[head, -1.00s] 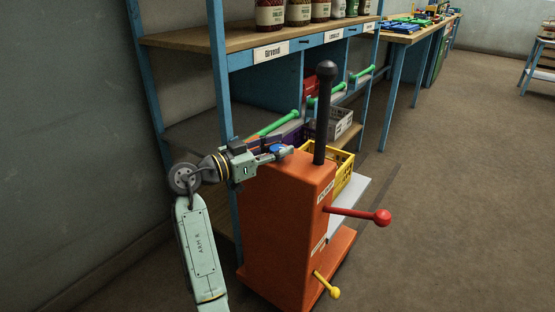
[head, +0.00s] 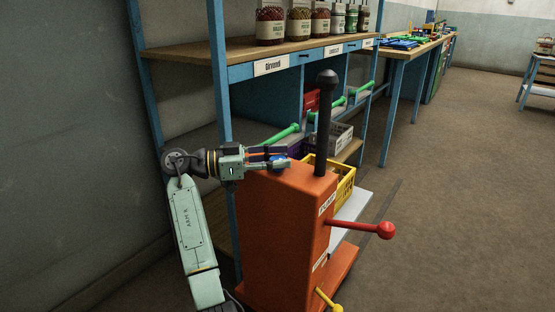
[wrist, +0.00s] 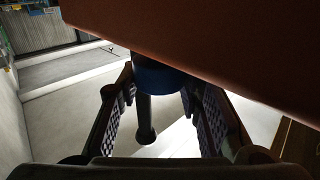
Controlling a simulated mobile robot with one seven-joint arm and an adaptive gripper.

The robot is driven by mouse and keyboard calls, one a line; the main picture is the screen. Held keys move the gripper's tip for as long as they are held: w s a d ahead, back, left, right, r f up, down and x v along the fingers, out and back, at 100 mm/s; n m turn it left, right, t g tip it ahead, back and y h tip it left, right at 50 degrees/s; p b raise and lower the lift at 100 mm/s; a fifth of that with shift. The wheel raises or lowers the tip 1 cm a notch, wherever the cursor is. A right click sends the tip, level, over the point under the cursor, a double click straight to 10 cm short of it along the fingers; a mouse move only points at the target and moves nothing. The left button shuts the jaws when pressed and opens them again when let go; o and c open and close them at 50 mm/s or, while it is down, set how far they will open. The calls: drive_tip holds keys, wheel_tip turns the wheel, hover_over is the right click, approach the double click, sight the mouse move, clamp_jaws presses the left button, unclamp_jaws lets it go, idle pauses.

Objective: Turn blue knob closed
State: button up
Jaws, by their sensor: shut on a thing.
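The blue knob (head: 278,158) sits at the top left of the orange machine body (head: 277,235), partly hidden by my gripper (head: 285,161). In the wrist view the blue knob (wrist: 158,78) lies between the two fingers of my gripper (wrist: 160,88), just against the orange body (wrist: 190,40). The fingers are closed on it, one on each side. How far the knob is turned cannot be told.
A tall black lever (head: 324,125) rises from the machine's top. A red-balled lever (head: 385,230) and a yellow knob (head: 335,307) stick out on the right.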

drive_tip(key=shift+d+f, duration=0.1)
drive_tip(key=shift+f, duration=0.05)
drive_tip(key=o, duration=1.2)
drive_tip(key=shift+c, duration=0.2)
drive_tip(key=s+a, duration=0.1)
drive_tip(key=a, duration=1.1)
drive_tip(key=shift+s, duration=0.35)
